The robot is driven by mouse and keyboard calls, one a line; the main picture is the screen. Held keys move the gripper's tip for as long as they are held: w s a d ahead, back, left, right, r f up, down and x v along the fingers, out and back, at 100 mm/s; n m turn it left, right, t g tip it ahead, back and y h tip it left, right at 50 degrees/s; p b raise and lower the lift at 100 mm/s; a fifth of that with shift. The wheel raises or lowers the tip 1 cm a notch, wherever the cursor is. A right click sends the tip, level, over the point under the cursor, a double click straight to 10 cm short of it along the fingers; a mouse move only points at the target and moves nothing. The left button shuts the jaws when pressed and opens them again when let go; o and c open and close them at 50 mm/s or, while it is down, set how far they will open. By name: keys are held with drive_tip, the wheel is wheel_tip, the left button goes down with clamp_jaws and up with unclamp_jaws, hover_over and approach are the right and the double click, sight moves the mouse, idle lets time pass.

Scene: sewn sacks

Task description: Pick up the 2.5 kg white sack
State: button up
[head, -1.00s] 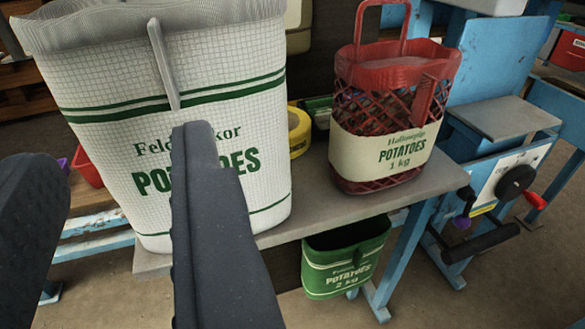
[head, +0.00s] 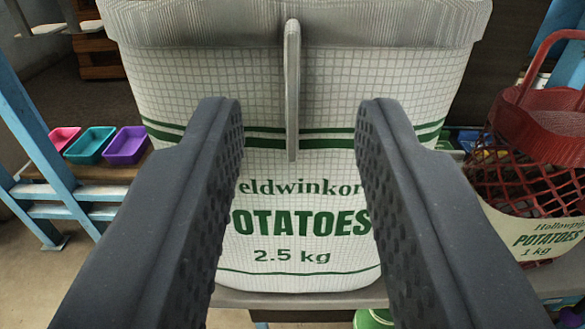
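The white sack (head: 300,185) stands upright on a grey bench (head: 290,299) in the middle of the head view. It has green stripes and reads "POTATOES 2.5 kg". A pale vertical tab (head: 292,90) hangs down the centre of its front from the grey top band. My gripper (head: 298,125) is open in front of the sack, with one dark ridged finger on each side of the tab. Nothing shows between the fingers except the tab and the sack's front behind. I cannot tell how far the fingertips are from the sack.
A red mesh potato bag (head: 530,150), marked 1 kg, stands close on the right. A green sack (head: 374,318) shows below the bench edge. Pink, teal (head: 90,145) and purple (head: 124,146) bins sit at left behind a blue frame (head: 40,130).

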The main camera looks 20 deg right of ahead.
sight(291, 91)
drive_tip(key=shift+f+x, duration=0.2)
drive_tip(key=shift+x, duration=2.15)
drive_tip(key=shift+a, duration=0.15)
clamp_jaws()
